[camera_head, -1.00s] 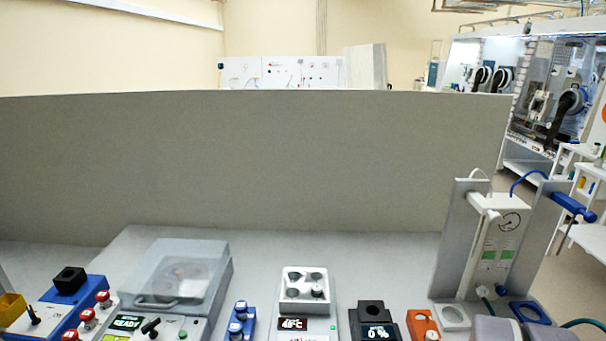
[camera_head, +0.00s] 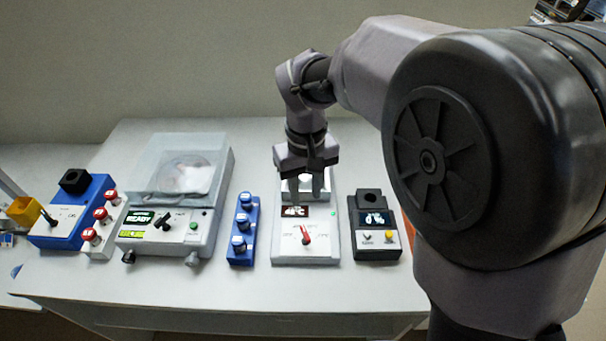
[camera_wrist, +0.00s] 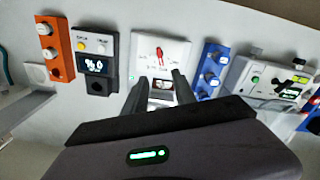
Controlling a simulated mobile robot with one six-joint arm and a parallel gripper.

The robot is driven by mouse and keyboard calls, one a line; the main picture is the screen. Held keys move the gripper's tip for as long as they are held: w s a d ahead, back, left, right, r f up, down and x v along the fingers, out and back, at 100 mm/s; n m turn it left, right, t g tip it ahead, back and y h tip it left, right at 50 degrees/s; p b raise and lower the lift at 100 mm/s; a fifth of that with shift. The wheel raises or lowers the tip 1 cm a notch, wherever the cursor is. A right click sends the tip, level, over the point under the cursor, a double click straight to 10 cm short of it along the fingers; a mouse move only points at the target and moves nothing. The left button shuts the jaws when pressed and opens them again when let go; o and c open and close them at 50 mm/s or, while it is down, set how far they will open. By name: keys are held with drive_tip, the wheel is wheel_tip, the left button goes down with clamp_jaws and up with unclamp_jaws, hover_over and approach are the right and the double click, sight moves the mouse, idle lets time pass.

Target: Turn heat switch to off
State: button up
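The heat switch is a small red knob (camera_head: 306,236) on the front of a white heater block (camera_head: 280,250), and its narrow handle tilts slightly to upper left. The small labels around it are too blurred to read. A dark display (camera_head: 295,211) sits behind the knob. In the wrist view the knob (camera_wrist: 159,54) shows beyond my fingertips. My gripper (camera_head: 305,190) points down over the rear of the block, behind the knob, with its two fingers apart and nothing visible between them. It hides most of the block's top. The fingers (camera_wrist: 161,82) also show apart in the wrist view.
A blue stand with several capped vials (camera_head: 240,245) is close left of the block. A black device (camera_head: 375,245) is close on the right. A lidded device (camera_head: 165,230) stands further left. Bare table (camera_head: 250,285) lies in front; a grey panel rises behind.

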sight(305, 232)
wheel_tip(305, 232, down, 15)
drive_tip(key=b, duration=0.5)
drive_tip(key=shift+r, duration=0.2)
clamp_jaws()
